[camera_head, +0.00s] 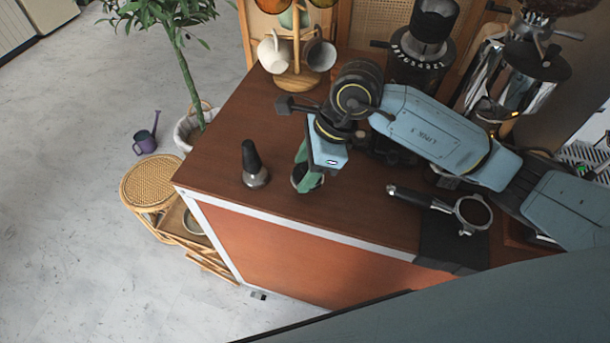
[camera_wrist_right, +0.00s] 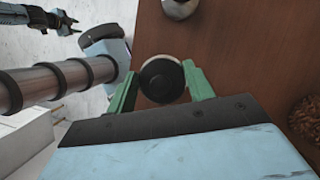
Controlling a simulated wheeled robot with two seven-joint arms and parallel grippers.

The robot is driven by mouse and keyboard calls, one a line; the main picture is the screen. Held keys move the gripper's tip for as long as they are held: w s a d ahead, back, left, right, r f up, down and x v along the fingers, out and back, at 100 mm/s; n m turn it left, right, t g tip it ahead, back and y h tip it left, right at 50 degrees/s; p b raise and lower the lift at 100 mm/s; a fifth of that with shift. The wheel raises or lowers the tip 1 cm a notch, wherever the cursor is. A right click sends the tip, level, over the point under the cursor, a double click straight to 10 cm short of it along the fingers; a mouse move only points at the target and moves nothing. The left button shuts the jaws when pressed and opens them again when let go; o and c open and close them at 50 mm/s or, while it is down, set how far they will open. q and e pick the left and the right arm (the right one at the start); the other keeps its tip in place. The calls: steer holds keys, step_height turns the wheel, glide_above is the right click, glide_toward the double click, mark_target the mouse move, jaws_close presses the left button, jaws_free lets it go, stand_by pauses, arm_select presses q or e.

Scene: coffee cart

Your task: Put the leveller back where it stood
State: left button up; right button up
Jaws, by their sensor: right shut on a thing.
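The leveller, a dark round piece, sits between the green fingers of my right gripper (camera_head: 306,174). It shows in the head view low between the fingers (camera_head: 298,180) and as a black disc with a pale rim in the right wrist view (camera_wrist_right: 162,80). My right gripper is shut on it, just above or at the brown counter top (camera_head: 225,125); I cannot tell whether the leveller touches the wood. My left gripper (camera_wrist_right: 68,22) seems to show small and dark at the top left of the right wrist view; its jaw state is unclear.
A tamper (camera_head: 255,168) with a black handle stands left of my right gripper. A portafilter (camera_head: 472,212) rests on a black stand to the right. A cup rack (camera_head: 297,80) and grinders (camera_head: 420,50) stand behind. The counter's front left is clear.

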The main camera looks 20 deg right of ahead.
steer(key=shift+w+f, duration=0.15)
steer(key=shift+f, duration=1.9)
steer(key=shift+f, duration=0.1)
steer(key=o, duration=1.3)
steer(key=shift+c, duration=0.2)
steer(key=v, duration=1.2)
